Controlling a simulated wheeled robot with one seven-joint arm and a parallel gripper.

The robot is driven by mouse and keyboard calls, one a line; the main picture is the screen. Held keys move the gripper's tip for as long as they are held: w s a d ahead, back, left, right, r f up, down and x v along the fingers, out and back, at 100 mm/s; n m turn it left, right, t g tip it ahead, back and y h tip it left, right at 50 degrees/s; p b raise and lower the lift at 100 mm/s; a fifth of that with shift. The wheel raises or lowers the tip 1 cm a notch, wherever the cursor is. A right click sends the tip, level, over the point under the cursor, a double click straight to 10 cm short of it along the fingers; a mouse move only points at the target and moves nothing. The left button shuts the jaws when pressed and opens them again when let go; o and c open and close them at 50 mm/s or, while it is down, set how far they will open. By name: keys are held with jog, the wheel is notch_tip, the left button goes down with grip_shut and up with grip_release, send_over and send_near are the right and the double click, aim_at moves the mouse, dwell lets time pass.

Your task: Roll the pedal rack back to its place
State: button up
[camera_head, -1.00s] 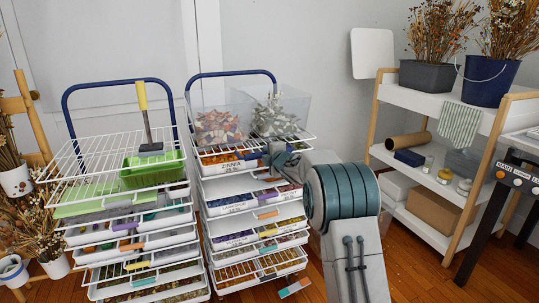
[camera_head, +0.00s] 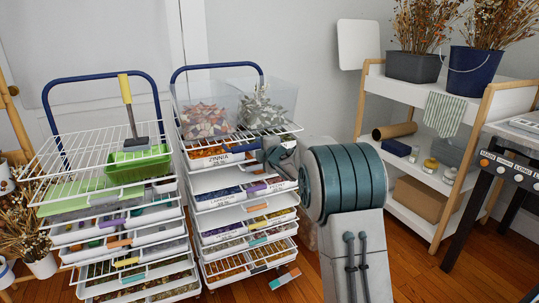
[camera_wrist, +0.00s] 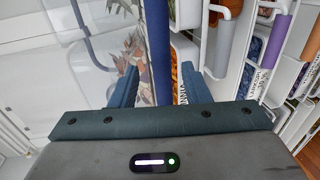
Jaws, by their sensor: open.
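The petal rack (camera_head: 250,224) is the right of two white wire drawer carts in the head view, with a blue handle (camera_head: 215,67) and drawers labelled Zinnia and Larkspur. It stands close beside the left cart. Labelled drawers (camera_wrist: 260,60) show at right there.
Clear bins (camera_head: 240,103) of petals stand on the rack's top. The left cart (camera_head: 62,165) carries a green tray (camera_head: 137,165) and a brush. A small piece (camera_head: 285,278) pokes out low at the rack's right. A white shelf (camera_head: 405,207) stands at right, with wooden floor before it.

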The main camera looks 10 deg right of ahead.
jog(key=v, duration=0.8)
jog(key=shift+s, duration=0.2)
jog(key=shift+a+r, duration=0.1)
jog(key=shift+r, duration=0.05)
jog(key=s+d+r+m+g+h+p, duration=0.2)
jog(key=s+r+m+p, duration=0.3)
jog(key=s, duration=0.3)
jog(key=s+d+r+m+g+h+p, duration=0.1)
jog(key=s+r+m+g+h+p, duration=0.15)
jog(key=s+r+m+p, duration=0.4)
jog(key=s+d+r+m+g+h+p, duration=0.1)
jog(key=s+d+m+g+p, duration=0.2)
jog(key=s+p, duration=0.55)
jog(key=s+a+r+m+g+p, duration=0.1)
jog(key=s+a+m+g+p, duration=0.1)
jog(key=s, duration=0.7)
jog(key=s+a+r+m+g+y+p, duration=0.1)
jog(key=s+m, duration=0.4)
jog(key=s, duration=0.5)
jog(key=shift+a+g+p, duration=0.5)
jog(key=shift+g+p, duration=0.3)
jog(key=shift+g, duration=0.15)
